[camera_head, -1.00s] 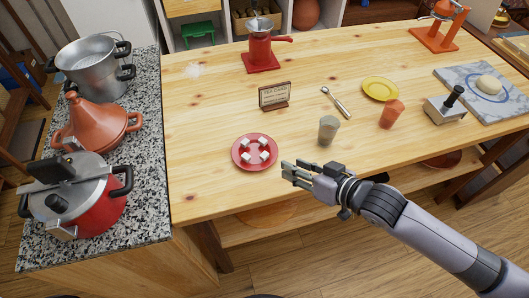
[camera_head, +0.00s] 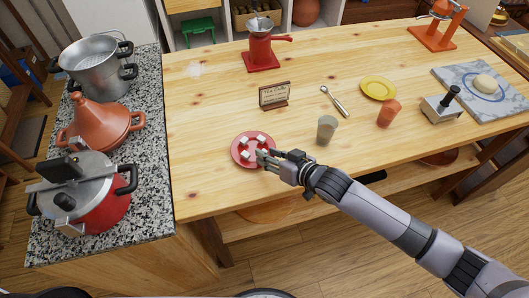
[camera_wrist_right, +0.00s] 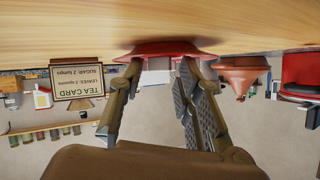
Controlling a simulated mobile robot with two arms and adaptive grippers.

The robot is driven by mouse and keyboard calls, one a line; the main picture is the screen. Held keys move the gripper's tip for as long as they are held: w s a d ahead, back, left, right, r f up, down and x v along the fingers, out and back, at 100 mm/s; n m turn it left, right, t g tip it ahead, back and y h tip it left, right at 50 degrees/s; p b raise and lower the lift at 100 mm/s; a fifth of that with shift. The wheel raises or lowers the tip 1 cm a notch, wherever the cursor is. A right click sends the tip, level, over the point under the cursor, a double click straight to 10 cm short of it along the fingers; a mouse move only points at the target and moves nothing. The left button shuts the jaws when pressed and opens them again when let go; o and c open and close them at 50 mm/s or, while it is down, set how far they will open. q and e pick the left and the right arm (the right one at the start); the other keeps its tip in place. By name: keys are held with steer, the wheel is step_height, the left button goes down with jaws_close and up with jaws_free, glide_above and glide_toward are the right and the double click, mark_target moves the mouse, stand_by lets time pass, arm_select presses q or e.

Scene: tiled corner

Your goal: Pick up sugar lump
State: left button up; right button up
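A red plate (camera_head: 239,160) stands near the front edge of the wooden table, with white sugar lumps (camera_head: 261,139) on it. Three lumps show clearly; the one at the front right is partly hidden by my right gripper. My right gripper (camera_head: 263,157) reaches in from the right, fingertips over the plate's right side. In the right wrist view the picture is upside down; the fingers (camera_wrist_right: 161,70) are spread apart in front of the red plate (camera_wrist_right: 165,48), with something pale between them. Contact with a lump cannot be told. My left gripper is not in view.
A grey-green cup (camera_head: 327,130) stands right of the plate, close behind my right arm. A tea card (camera_head: 274,95) stands behind the plate. A spoon (camera_head: 334,101), orange cup (camera_head: 388,113) and yellow plate (camera_head: 378,88) lie further right. Pots stand on the granite counter (camera_head: 150,200) at left.

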steer(key=shift+s+d+f, duration=0.1)
steer(key=shift+s+f, duration=0.05)
steer(key=shift+f, duration=0.05)
steer(key=shift+c, duration=0.6)
steer(key=c, duration=0.4)
steer(key=shift+d+f, duration=0.1)
steer(key=shift+f, duration=0.05)
steer(key=shift+r, duration=0.25)
step_height(320, 180, up, 20)
steer(key=shift+b, duration=0.9)
jaws_close()
steer(key=shift+c, duration=1)
jaws_free()
steer(key=o, duration=1.9)
